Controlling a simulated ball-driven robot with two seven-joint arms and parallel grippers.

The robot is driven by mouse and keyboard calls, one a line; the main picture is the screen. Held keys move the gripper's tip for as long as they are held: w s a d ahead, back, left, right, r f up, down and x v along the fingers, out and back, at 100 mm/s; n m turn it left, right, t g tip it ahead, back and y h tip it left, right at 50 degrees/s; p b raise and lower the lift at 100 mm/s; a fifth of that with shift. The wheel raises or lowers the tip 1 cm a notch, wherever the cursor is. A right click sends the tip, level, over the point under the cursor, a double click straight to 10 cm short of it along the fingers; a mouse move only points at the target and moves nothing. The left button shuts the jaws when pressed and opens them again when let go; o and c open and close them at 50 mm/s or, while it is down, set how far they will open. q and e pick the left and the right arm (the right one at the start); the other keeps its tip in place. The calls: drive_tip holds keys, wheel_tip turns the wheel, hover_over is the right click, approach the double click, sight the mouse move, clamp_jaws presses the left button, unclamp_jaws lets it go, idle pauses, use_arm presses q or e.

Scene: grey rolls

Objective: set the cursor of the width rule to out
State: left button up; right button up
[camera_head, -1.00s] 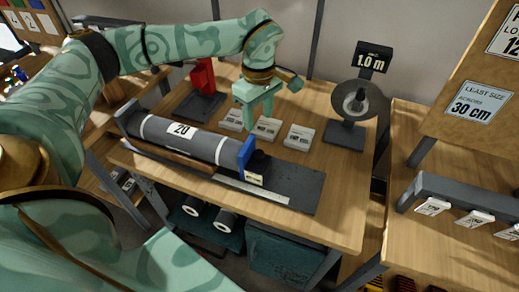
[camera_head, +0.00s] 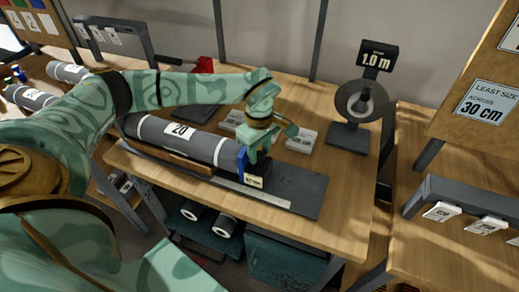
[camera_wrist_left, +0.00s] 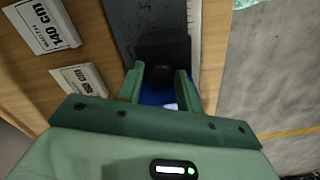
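The width rule (camera_head: 300,192) is a dark board with a pale scale strip, lying on the wooden table. A grey roll marked 20 (camera_head: 165,137) lies on its left part. The blue cursor (camera_head: 242,163) stands at the roll's right end with a small pale tag. My left gripper (camera_head: 257,152) is down at the cursor, partly covering it. Contact with the cursor cannot be told. My right gripper is not in view.
White cards (camera_head: 301,138) lie behind the rule, close to my left gripper. A stand marked 1.0 m (camera_head: 350,135) is at the back right. A red object (camera_head: 204,66) is behind my left arm.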

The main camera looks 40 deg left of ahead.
use_arm(q)
clamp_jaws()
drive_tip(key=w+d+p, duration=0.1)
drive_tip(key=w+d, duration=0.2)
drive_tip(key=d, duration=0.9)
drive_tip(key=shift+d, duration=0.35)
drive_tip(key=shift+w, duration=0.1)
drive_tip(key=shift+o, duration=2.1)
unclamp_jaws()
drive_tip(key=shift+r, duration=0.1)
wheel_tip(320, 180, up, 16)
drive_tip(key=p, duration=0.3)
drive_tip(key=shift+r, duration=0.1)
